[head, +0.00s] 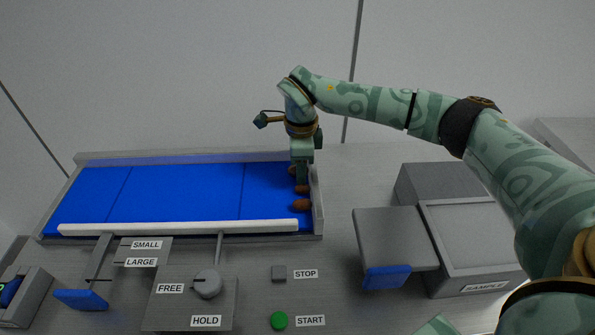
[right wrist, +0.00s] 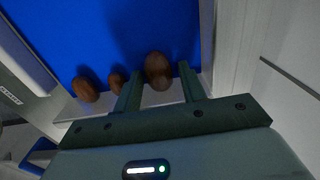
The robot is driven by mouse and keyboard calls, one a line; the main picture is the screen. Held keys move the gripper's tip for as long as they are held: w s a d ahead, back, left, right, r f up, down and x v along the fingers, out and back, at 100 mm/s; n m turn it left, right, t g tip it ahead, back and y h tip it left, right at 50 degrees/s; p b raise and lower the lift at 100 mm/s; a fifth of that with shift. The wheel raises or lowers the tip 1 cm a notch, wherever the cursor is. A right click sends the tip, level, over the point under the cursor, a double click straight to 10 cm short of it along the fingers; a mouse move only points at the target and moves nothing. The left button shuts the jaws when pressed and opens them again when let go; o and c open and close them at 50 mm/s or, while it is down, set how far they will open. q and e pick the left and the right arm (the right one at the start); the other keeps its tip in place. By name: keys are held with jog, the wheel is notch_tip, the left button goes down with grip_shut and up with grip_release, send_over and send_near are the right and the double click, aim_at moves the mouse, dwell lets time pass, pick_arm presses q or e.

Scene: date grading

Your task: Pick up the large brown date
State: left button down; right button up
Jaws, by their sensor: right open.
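Three brown dates lie at the right end of the blue belt. The far date (head: 292,170) is partly hidden by my right gripper (head: 301,178) in the head view; it looks the largest in the right wrist view (right wrist: 158,70). There, my right gripper (right wrist: 160,82) is open, with one finger on each side of this date. I cannot tell whether they touch it. The small middle date (head: 301,189) shows just outside the left finger in the wrist view (right wrist: 116,82). The near date (head: 301,204) is farther left there (right wrist: 86,89). My left gripper is not in view.
The blue belt (head: 180,195) is otherwise bare. A white bar (head: 180,228) runs along its near side, and a raised grey rim (head: 318,205) closes its right end. A grey SAMPLE box (head: 475,235) stands at the right. A knob (head: 208,284) and STOP and START buttons (head: 279,320) are in front.

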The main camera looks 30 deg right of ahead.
jog(key=c, duration=0.5)
jog(key=shift+r, duration=0.1)
notch_tip(320, 180, up, 10)
jog(key=p, duration=0.2)
jog(key=s+a+f+n, duration=0.1)
jog(key=s+a+n, duration=0.2)
jog(key=s+n, duration=0.6)
jog(key=s+a+f+n, duration=0.1)
jog(key=s+a+n, duration=0.2)
jog(key=s+n, duration=0.6)
jog(key=n, duration=0.5)
jog(key=shift+a, duration=0.2)
